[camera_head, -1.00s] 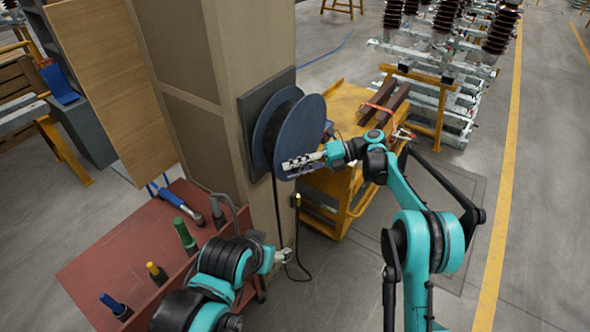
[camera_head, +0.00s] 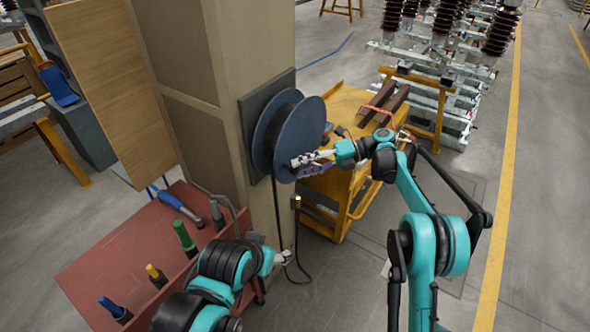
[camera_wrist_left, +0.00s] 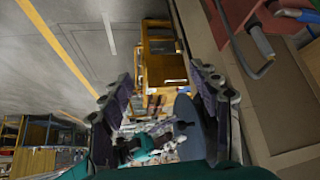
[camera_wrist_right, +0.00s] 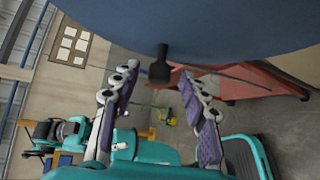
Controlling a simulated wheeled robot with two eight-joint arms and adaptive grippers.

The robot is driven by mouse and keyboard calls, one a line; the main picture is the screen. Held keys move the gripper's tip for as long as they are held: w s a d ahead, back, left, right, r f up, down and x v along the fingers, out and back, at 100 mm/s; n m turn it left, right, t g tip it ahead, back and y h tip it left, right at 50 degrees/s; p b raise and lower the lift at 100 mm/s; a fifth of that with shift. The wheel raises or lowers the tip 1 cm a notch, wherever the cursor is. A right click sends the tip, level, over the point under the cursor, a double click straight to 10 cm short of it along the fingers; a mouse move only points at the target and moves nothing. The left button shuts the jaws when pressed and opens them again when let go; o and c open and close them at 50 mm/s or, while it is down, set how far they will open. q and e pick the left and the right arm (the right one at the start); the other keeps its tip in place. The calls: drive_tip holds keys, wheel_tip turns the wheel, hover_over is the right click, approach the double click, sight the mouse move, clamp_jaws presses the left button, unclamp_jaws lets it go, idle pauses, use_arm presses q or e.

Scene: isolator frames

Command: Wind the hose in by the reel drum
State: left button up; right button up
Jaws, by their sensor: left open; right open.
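The blue reel drum (camera_head: 300,137) is mounted on a dark plate on the side of the pillar. The black hose (camera_head: 277,215) hangs from it and curves in a loop near the floor. A brass-coloured end (camera_head: 297,202) shows beside the pillar. My right gripper (camera_head: 312,160) is open at the drum's front face. In the right wrist view a black knob (camera_wrist_right: 160,66) on the blue disc (camera_wrist_right: 215,25) sits between or just beyond its fingertips; I cannot tell whether they touch. My left gripper (camera_head: 284,257) is low by the hanging hose. It is open and empty in the left wrist view (camera_wrist_left: 160,85).
A red tool bench (camera_head: 125,245) with several coloured-handled tools stands at the left, against the pillar (camera_head: 215,90). A yellow cart (camera_head: 345,185) with brown bars on top stands behind the right gripper. Racks with insulators (camera_head: 440,70) are further back. Floor at the right is clear.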

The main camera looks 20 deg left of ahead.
drive_tip(key=v, duration=0.9)
